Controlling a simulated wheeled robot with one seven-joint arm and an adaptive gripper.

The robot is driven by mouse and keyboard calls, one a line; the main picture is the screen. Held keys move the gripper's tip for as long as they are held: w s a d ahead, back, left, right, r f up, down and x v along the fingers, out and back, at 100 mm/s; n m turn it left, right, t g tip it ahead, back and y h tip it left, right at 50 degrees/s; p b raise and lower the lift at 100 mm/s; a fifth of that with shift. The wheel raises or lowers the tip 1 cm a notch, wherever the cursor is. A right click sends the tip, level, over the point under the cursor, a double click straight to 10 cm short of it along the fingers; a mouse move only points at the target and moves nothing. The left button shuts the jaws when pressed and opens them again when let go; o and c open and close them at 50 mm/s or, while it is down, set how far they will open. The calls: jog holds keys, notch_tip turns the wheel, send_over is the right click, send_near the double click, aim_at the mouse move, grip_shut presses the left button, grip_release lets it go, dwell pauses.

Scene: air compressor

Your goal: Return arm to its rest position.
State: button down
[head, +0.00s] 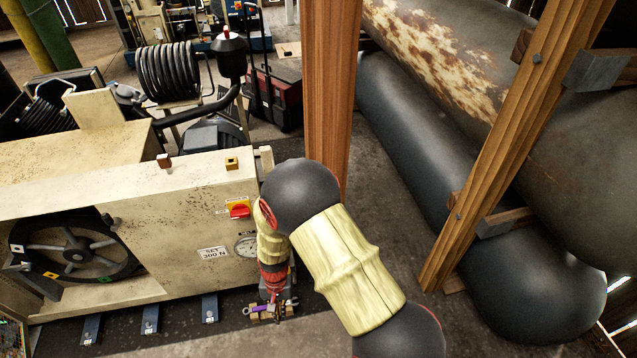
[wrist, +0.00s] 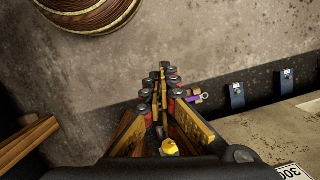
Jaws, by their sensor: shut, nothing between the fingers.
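My arm reaches down in the head view beside the right end of the beige air compressor (head: 130,225). My gripper (head: 277,305) is low, near the floor, and partly hidden by the arm's own links. In the wrist view my gripper (wrist: 160,80) points away from the camera, with its fingers together and nothing seen between them. A small tool with a purple part and a ring end (wrist: 204,97) lies just right of the fingertips. Whether the fingers touch it I cannot tell.
A wooden post (head: 330,90) stands close behind my arm. A slanted timber (head: 500,150) and large dark tanks (head: 420,140) are at the right. The compressor's red and yellow switch (head: 239,209) and gauge (head: 246,246) are close to my arm. Bare floor (head: 390,215) lies between post and tanks.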

jog(key=s+d+r+t, duration=0.2)
jog(key=d+r, duration=0.8)
jog(key=r, duration=0.6)
jog(key=s+d+r+t+p, duration=0.1)
jog(key=s+d+r+t, duration=0.2)
jog(key=d+r, duration=0.7)
jog(key=s+d+r+t, duration=0.3)
jog(key=d+r, duration=0.8)
jog(key=r, duration=1.3)
jog(key=shift+s+p, duration=0.35)
jog(key=shift+s, duration=0.85)
jog(key=shift+r, duration=0.1)
